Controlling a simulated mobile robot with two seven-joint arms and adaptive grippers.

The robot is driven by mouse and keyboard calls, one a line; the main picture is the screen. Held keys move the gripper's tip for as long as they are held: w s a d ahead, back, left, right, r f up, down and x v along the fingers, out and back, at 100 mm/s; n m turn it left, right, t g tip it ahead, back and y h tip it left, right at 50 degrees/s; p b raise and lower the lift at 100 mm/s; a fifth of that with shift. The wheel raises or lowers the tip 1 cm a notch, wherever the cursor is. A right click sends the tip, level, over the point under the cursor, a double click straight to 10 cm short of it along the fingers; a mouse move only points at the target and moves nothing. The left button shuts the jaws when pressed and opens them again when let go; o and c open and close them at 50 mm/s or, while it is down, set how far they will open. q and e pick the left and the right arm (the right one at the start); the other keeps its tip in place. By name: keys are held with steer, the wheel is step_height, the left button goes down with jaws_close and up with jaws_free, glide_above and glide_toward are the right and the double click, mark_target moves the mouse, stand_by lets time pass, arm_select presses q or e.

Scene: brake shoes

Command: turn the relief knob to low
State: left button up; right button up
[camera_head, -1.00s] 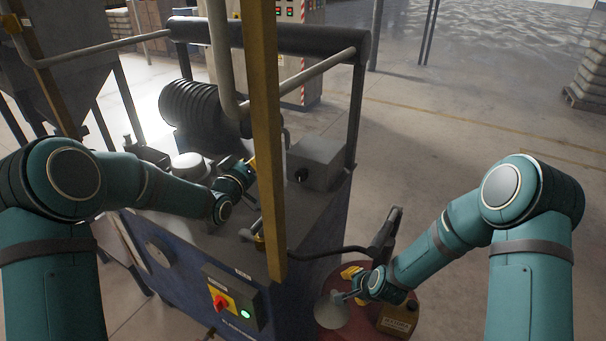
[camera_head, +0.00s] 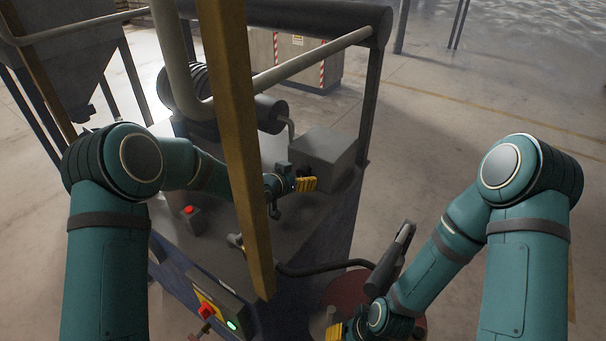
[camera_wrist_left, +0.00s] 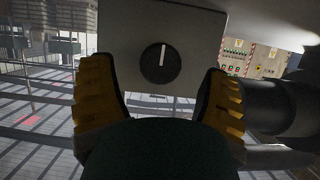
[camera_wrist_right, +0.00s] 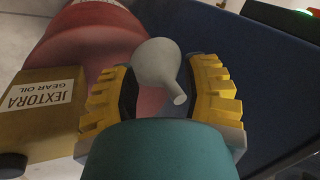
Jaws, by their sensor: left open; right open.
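The relief knob (camera_wrist_left: 160,62) is round and black with a white pointer line that stands nearly upright in the left wrist view. It sits on the face of a grey box (camera_wrist_left: 190,28), which also shows in the head view (camera_head: 328,150). My left gripper (camera_head: 308,184) is open in front of that face, and the knob appears between and beyond its yellow fingers (camera_wrist_left: 160,105). The knob is not clearly visible in the head view. My right gripper (camera_wrist_right: 164,98) is open, with a grey funnel-shaped piece (camera_wrist_right: 157,62) showing between its fingers; I cannot tell whether they touch.
A yellow post (camera_head: 238,150) crosses in front of the machine. A red emergency button box (camera_head: 190,218) and a control panel with a green light (camera_head: 222,312) are nearby. A gear oil box (camera_wrist_right: 45,105) stands beside a red drum (camera_wrist_right: 85,40). Open floor lies at right.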

mark_target(301, 174)
arm_select(q)
steer(key=shift+x, duration=1.6)
steer(key=shift+r, duration=0.1)
steer(key=c, duration=1.2)
